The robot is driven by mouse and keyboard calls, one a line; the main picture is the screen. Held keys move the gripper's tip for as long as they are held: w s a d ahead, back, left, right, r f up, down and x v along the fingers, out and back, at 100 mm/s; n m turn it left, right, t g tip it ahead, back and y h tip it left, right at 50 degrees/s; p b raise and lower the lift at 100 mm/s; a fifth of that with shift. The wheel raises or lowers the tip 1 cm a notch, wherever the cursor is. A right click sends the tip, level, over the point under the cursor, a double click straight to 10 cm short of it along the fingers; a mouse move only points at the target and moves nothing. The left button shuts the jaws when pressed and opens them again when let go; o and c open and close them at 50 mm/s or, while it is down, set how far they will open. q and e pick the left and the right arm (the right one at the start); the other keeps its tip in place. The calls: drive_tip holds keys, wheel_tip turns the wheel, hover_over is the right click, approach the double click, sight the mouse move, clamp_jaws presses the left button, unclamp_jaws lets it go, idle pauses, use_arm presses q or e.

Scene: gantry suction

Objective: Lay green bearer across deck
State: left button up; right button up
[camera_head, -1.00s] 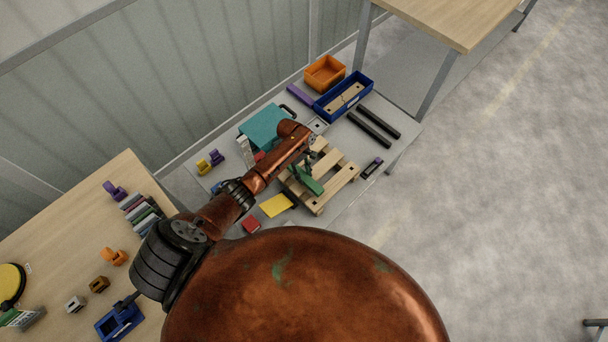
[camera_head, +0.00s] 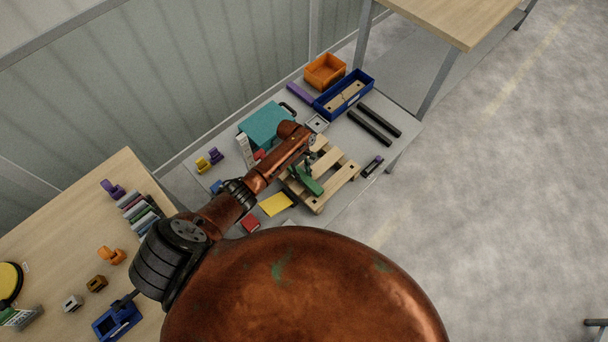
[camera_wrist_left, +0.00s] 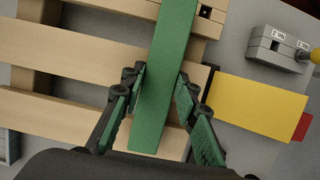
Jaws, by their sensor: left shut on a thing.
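The green bearer (camera_head: 306,181) is a flat green bar at the wooden pallet's deck (camera_head: 341,186). In the left wrist view the bearer (camera_wrist_left: 164,75) runs across several pale slats (camera_wrist_left: 75,55), crossing them roughly at a right angle. My left gripper (camera_wrist_left: 161,108) has a finger on each side of the bearer and is shut on it near its near end. In the head view my left gripper (camera_head: 309,160) is small and partly hidden by the arm. Whether the bearer touches the slats or hangs just above them I cannot tell. My right gripper is not in view.
A yellow plate (camera_head: 276,204) and a red block (camera_head: 251,223) lie beside the pallet. A teal case (camera_head: 265,124), blue bin (camera_head: 344,95), orange bin (camera_head: 325,71) and two black bars (camera_head: 375,124) stand behind. A grey block (camera_wrist_left: 276,47) sits near the deck.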

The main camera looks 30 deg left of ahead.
use_arm(q)
drive_tip(key=o, duration=1.3)
drive_tip(key=shift+o, duration=0.2)
drive_tip(key=v, duration=1.2)
drive_tip(key=x, duration=1.2)
drive_tip(key=shift+r, duration=0.4)
